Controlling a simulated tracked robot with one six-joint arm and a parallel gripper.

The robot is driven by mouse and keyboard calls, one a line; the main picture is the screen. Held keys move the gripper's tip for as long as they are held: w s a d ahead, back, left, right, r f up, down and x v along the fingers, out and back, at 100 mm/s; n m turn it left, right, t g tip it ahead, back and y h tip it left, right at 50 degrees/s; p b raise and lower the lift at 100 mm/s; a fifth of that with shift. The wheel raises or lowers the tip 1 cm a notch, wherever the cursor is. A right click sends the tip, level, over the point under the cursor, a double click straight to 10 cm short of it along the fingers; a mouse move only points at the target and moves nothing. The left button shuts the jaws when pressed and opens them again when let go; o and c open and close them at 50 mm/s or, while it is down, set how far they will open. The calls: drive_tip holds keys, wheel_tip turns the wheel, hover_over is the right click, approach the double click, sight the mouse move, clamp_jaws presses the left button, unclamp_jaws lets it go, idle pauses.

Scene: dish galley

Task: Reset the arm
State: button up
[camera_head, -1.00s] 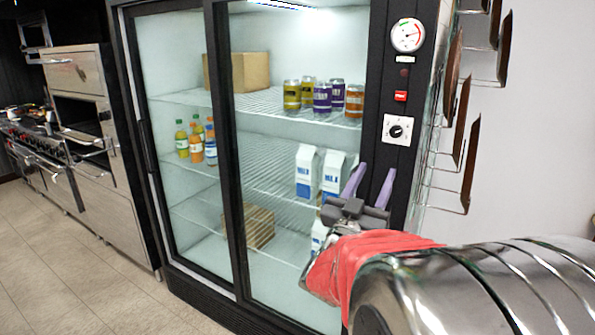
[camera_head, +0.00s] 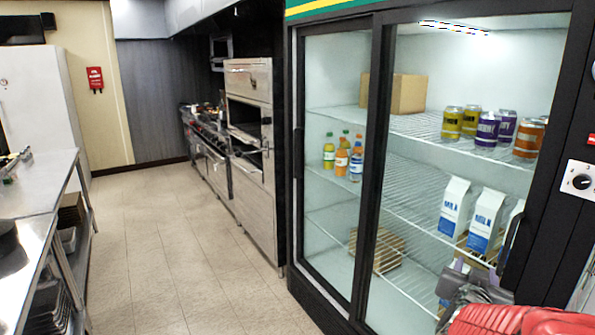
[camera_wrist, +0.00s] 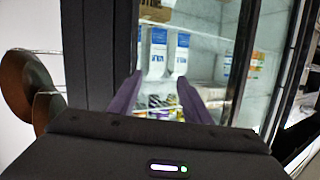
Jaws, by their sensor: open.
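My gripper (camera_head: 464,268) is at the lower right of the head view, in front of the fridge's right glass door, partly hidden by my red-covered arm. In the wrist view my gripper (camera_wrist: 158,88) shows two purple fingers spread apart with nothing held between them. Milk cartons (camera_wrist: 157,52) and cans show beyond the fingers. I cannot tell whether the gripper touches the door.
The glass-door fridge (camera_head: 377,150) fills the right side, with milk cartons (camera_head: 455,208), cans (camera_head: 487,130), bottles (camera_head: 342,160) and a cardboard box (camera_head: 408,93) inside. Ovens (camera_head: 250,160) stand beyond it. A steel table (camera_head: 38,185) is at the left. The tiled floor between is clear.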

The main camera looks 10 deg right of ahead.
drive_tip(key=s+a+f+n+g+y, duration=0.2)
drive_tip(key=a+f+y, duration=0.2)
drive_tip(key=a, duration=0.5)
drive_tip(key=s+a+f+n+g+y, duration=0.15)
drive_tip(key=a+f+y, duration=0.25)
drive_tip(key=a, duration=0.5)
drive_tip(key=s+a+r+n+g+y, duration=0.1)
drive_tip(key=s+a+r+n, duration=0.1)
drive_tip(key=s+a, duration=0.4)
drive_tip(key=s+a+r+n+g+y, duration=0.1)
drive_tip(key=s+a+r+n, duration=0.1)
drive_tip(key=s+a+n, duration=0.2)
drive_tip(key=s+a, duration=0.3)
drive_tip(key=shift+s+a+r+y, duration=0.2)
drive_tip(key=shift+s+a+y, duration=0.1)
drive_tip(key=shift+s, duration=0.05)
